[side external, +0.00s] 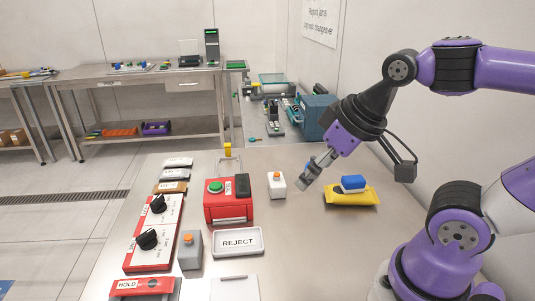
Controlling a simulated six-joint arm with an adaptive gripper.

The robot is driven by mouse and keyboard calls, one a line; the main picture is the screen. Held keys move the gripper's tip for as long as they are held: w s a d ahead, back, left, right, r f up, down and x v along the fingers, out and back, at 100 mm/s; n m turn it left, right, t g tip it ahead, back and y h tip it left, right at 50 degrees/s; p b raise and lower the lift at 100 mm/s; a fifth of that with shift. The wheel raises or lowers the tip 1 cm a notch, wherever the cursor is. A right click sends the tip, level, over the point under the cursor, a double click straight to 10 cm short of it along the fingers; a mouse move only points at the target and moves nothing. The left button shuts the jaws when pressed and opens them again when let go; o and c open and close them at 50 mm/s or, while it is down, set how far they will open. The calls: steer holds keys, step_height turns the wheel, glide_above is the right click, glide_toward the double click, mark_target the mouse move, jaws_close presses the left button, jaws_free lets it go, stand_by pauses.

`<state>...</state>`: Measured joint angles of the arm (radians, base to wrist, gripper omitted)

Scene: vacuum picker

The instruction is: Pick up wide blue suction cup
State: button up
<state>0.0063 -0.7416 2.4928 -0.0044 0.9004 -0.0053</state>
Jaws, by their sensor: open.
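My gripper (304,184) hangs tilted down and to the left above the steel table (310,255), with its fingers apart from anything I can make out. A blue rounded block (353,183) sits on a yellow piece (350,197) to the right of the gripper. A small bit of blue (308,166) shows behind the fingers, mostly hidden by them. I cannot tell from this view which blue thing is the wide suction cup. Nothing is seen between the fingers.
A white box with an orange button (277,184) stands just left of the gripper. A red box with a green button (229,200), a REJECT tray (238,242) and a red-and-white knob panel (153,235) fill the left side.

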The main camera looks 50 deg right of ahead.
steer(key=w+d+r, duration=0.1)
steer(key=w+d, duration=0.3)
steer(key=w, duration=0.2)
steer(key=n+g+y, duration=0.1)
steer(key=n, duration=0.2)
glide_toward(315, 157)
steer(key=x, duration=0.5)
steer(key=shift+f, duration=0.15)
steer(key=x, duration=0.6)
steer(key=shift+a, duration=0.1)
steer(key=c, duration=1)
steer(key=shift+o, duration=0.2)
